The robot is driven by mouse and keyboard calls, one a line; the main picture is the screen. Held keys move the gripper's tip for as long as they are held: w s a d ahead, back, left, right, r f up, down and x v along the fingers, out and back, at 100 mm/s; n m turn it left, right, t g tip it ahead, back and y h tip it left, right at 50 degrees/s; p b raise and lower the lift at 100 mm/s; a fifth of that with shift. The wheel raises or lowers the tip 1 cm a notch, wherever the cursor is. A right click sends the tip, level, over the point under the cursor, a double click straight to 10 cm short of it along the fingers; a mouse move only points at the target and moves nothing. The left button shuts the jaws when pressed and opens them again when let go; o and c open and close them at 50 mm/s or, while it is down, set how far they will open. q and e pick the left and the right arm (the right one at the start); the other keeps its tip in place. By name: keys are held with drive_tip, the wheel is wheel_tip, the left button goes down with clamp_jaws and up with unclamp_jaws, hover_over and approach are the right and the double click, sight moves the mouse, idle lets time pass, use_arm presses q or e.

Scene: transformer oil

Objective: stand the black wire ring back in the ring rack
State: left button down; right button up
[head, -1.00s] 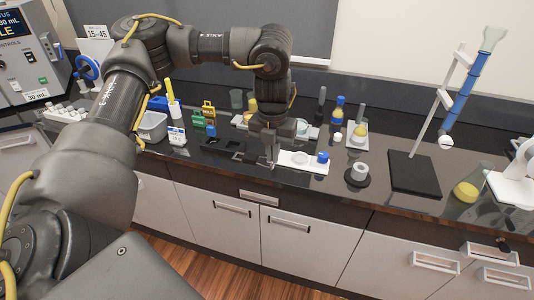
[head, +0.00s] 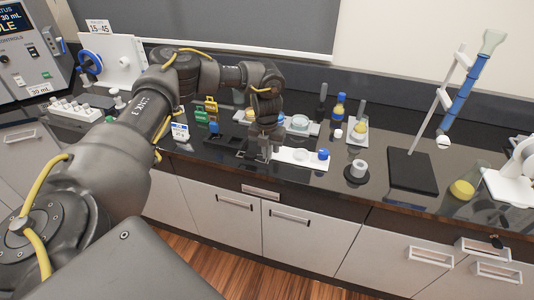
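I cannot make out the black wire ring in the head view; it is too small or hidden against the dark bench. A low black holder with openings (head: 220,142) lies on the bench just left of my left gripper; it may be the ring rack, but I cannot tell. My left gripper (head: 265,156) points down close over the bench, at the left end of a white tray (head: 305,163). Its fingers are small and dark, so I cannot tell whether they are apart or hold anything. My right gripper is out of view.
A blue-capped item (head: 323,155) sits on the white tray. A black round base with a grey cup (head: 358,170) stands to its right, then a black stand base (head: 411,171) with a tilted rod. Green and yellow items (head: 205,107) and bottles stand behind.

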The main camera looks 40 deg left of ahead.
use_arm(q)
drive_tip(key=shift+f, duration=0.7)
drive_tip(key=shift+f, duration=0.15)
drive_tip(key=c, duration=1.6)
unclamp_jaws()
wheel_tip(320, 180, up, 12)
drive_tip(key=shift+s+r+b, duration=0.1)
drive_tip(key=shift+r+b, duration=0.1)
drive_tip(key=shift+b, duration=0.65)
